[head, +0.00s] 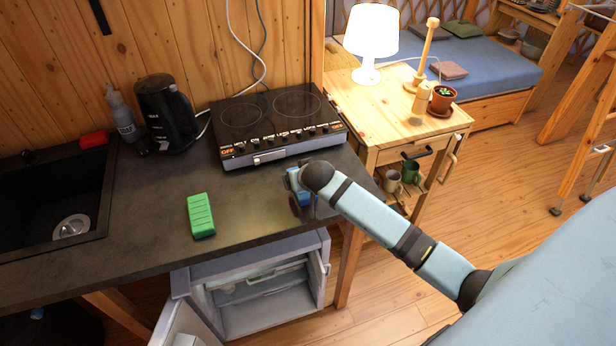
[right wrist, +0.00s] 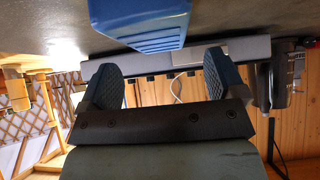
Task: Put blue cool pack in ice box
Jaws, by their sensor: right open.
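The blue cool pack (right wrist: 140,28) lies on the dark counter. In the right wrist view it is close in front of my right gripper (right wrist: 163,75). The two fingers are spread wide and nothing is between them. In the head view my right gripper (head: 297,187) is low over the counter, just in front of the cooktop, and my wrist and fingers largely hide the pack. The ice box (head: 313,289) is the grey cabinet under the counter; its door stands open and a shelf shows inside. My left gripper is not in view.
A green block (head: 201,215) lies on the counter (head: 150,235) to the left. The cooktop (head: 275,125) and black kettle (head: 166,113) stand at the back. A sink (head: 70,226) is at far left. A wooden side table (head: 385,110) with a lamp (head: 371,40) stands right.

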